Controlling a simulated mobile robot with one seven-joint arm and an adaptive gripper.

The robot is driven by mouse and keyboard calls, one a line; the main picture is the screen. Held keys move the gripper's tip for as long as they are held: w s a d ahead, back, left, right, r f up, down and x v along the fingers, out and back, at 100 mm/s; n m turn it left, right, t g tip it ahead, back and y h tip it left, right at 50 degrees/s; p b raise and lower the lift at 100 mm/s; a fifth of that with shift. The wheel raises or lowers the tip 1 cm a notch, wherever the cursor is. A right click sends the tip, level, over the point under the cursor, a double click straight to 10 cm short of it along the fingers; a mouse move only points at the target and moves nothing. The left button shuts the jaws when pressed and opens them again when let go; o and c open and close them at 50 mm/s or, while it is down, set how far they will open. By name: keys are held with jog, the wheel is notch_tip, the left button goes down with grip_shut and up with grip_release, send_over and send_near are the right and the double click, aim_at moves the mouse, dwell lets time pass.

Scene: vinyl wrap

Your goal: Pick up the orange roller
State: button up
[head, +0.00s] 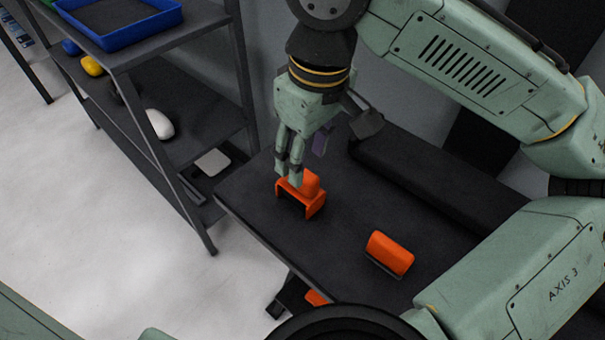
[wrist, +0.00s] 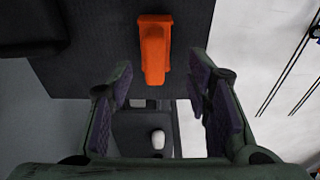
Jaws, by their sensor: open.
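An orange piece with a rounded body and a forked frame, which looks like the orange roller (head: 311,185), rests on the dark tabletop near its left edge. It shows in the wrist view (wrist: 154,50) at top centre, beyond the fingertips. My gripper (head: 304,162) is just above and behind it in the head view, with one finger overlapping it. In the wrist view my gripper (wrist: 162,88) is open, with purple pads apart and nothing between them. Contact with the roller cannot be told.
A second orange piece with a dark edge (head: 390,252) lies nearer on the dark table (head: 345,225). A raised black block (head: 430,185) runs along the back. A shelf rack (head: 190,135) with a blue tray (head: 120,22) and a white item (head: 159,124) stands left.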

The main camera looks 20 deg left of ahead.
jog(key=shift+w+a+f+p, duration=0.1)
jog(key=shift+w+a+f, duration=0.1)
jog(key=shift+f, duration=0.9)
jog(key=shift+w+a+f+p, duration=0.1)
jog(key=shift+w+a+f, duration=0.15)
jog(key=shift+f, duration=0.9)
jog(key=shift+w+a+f+p, duration=0.1)
jog(key=shift+w+a+f, duration=0.1)
jog(key=shift+f, duration=0.9)
jog(key=shift+c, duration=0.5)
grip_shut()
